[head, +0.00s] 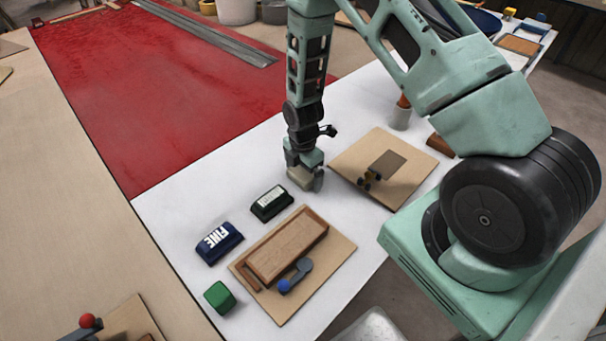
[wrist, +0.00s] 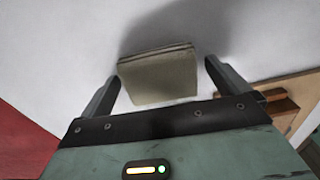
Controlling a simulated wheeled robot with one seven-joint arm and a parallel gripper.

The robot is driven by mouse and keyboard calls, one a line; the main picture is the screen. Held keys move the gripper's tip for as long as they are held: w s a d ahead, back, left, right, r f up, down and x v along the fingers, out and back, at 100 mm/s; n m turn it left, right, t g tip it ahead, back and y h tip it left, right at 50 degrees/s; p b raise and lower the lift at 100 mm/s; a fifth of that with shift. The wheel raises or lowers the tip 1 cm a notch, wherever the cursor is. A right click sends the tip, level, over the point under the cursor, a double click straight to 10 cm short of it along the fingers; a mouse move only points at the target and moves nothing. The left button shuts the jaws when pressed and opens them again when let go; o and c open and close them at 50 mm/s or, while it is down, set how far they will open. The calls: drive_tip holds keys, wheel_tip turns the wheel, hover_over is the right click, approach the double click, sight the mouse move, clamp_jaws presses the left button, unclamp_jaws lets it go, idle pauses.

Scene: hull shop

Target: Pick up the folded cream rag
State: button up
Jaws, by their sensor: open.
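The folded cream rag (wrist: 158,80) shows in the wrist view as a greyish-cream layered block on the white surface. It sits between the two fingers of my gripper (wrist: 161,70), with a visible gap on each side. My gripper is open and the fingers do not appear to touch it. In the head view my gripper (head: 306,180) is low over the white table, and the rag (head: 299,177) shows at its fingers, partly hidden by them.
A dark block (head: 271,203) and a blue block (head: 218,243) lie nearby. A board (head: 334,266) bears a wooden tray (head: 289,246) and a blue-knobbed lever (head: 295,276). A green block (head: 219,297) is at the front. Another board (head: 408,178) is to the right; a red area (head: 170,95) lies behind left.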

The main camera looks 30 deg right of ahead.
sight(303, 171)
drive_tip(key=c, duration=1)
wheel_tip(303, 171, up, 10)
drive_tip(key=shift+r+b, duration=0.1)
drive_tip(key=shift+b, duration=0.55)
drive_tip(key=shift+o, duration=0.9)
drive_tip(key=shift+c, duration=0.4)
